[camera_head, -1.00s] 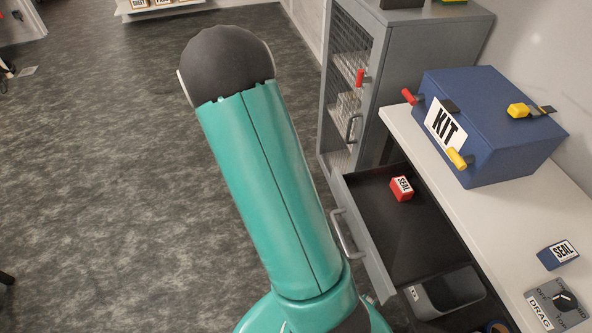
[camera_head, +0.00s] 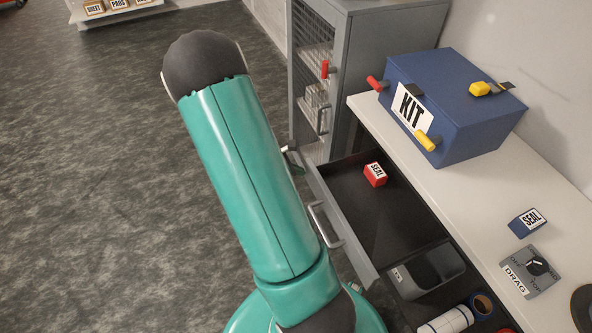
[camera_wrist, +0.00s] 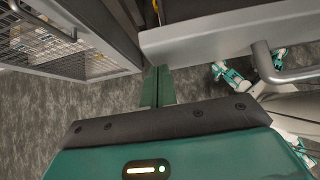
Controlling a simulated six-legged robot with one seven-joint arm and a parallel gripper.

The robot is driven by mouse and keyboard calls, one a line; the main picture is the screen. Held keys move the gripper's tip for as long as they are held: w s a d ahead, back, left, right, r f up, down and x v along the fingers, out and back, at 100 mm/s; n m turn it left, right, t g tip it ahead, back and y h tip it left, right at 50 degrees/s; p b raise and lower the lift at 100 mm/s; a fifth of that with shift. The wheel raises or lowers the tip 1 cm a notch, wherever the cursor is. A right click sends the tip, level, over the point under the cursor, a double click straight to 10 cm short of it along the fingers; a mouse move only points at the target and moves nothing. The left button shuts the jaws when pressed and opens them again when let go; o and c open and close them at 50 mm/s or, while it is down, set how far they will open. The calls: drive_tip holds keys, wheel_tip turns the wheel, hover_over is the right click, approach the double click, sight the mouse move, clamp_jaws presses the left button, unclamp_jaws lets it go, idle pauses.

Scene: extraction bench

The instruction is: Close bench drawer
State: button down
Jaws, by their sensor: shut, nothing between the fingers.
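The bench drawer (camera_head: 340,236) stands open at the bench's left side. Its grey front panel carries a bar handle (camera_head: 324,226). In the head view my arm hides most of the gripper.
A grey mesh-door cabinet (camera_head: 352,65) stands close beyond the drawer, and also at the wrist view's upper left (camera_wrist: 65,40). On the bench top (camera_head: 440,185) are a blue KIT box (camera_head: 470,125), a blue SEAL block (camera_head: 527,222) and a DRAG dial. The floor at left is clear.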

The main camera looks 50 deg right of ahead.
drive_tip(key=s+d, duration=0.5)
drive_tip(key=d, duration=0.4)
drive_tip(key=s+d, duration=0.6)
drive_tip(key=d, duration=0.3)
drive_tip(key=shift+d, duration=0.3)
drive_tip(key=shift+s+d+r, duration=0.1)
drive_tip(key=shift+s+r, duration=0.1)
drive_tip(key=w+a+r, duration=0.6)
drive_tip(key=a, duration=0.4)
drive_tip(key=shift+w+r, duration=0.2)
drive_tip(key=shift+r, duration=0.15)
drive_tip(key=shift+a, duration=0.1)
